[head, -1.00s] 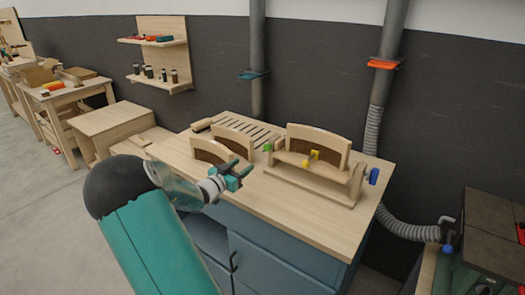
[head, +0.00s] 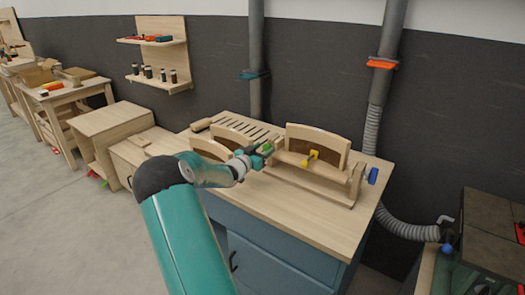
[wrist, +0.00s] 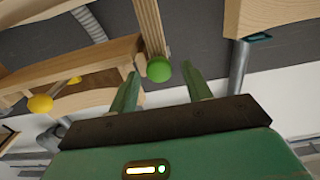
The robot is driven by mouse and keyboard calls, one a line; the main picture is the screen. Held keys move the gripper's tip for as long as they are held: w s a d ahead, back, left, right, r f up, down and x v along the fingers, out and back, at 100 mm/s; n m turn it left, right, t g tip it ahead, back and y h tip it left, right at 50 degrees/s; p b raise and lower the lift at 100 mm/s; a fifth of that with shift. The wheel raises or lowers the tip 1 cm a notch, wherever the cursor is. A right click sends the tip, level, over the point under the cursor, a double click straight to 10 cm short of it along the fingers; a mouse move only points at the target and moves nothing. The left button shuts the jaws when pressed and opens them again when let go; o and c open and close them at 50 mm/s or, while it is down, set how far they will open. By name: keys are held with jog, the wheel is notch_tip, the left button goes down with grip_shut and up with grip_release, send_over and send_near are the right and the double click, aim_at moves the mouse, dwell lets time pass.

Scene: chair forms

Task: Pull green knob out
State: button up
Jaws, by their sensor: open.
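The green knob (wrist: 159,69) shows in the wrist view between the tips of my gripper (wrist: 160,88), at the end of a wooden part. It also shows in the head view (head: 267,146), on the left end of the wooden chair form (head: 318,184) on the workbench. My gripper (head: 264,151) is open, with one finger on each side of the knob. I cannot tell whether either finger touches it. A yellow knob (head: 310,157) sits at the form's middle and a blue knob (head: 371,176) at its right end.
The workbench top (head: 290,218) is clear in front of the form. Curved wooden pieces (head: 212,149) and a slatted rack (head: 247,128) lie behind my arm. A grey duct (head: 382,90) rises behind the bench at the right.

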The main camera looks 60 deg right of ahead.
grip_shut()
jog(key=shift+w+a+f, duration=0.1)
jog(key=shift+a, duration=0.55)
jog(key=shift+w+a+f, duration=0.1)
jog(key=shift+a, duration=0.5)
jog(key=shift+c, duration=1.9)
grip_release()
jog(key=o, duration=0.4)
jog(key=shift+a+r, duration=0.2)
jog(key=shift+c, duration=0.2)
jog(key=shift+d+f, duration=0.1)
jog(key=shift+d, duration=0.1)
jog(key=shift+a, duration=0.15)
jog(key=a, duration=0.4)
jog(key=w+a, duration=0.1)
jog(key=a, duration=0.4)
jog(key=w+a, duration=0.1)
jog(key=a, duration=0.3)
jog(key=shift+a, duration=0.2)
jog(key=shift+w, duration=0.15)
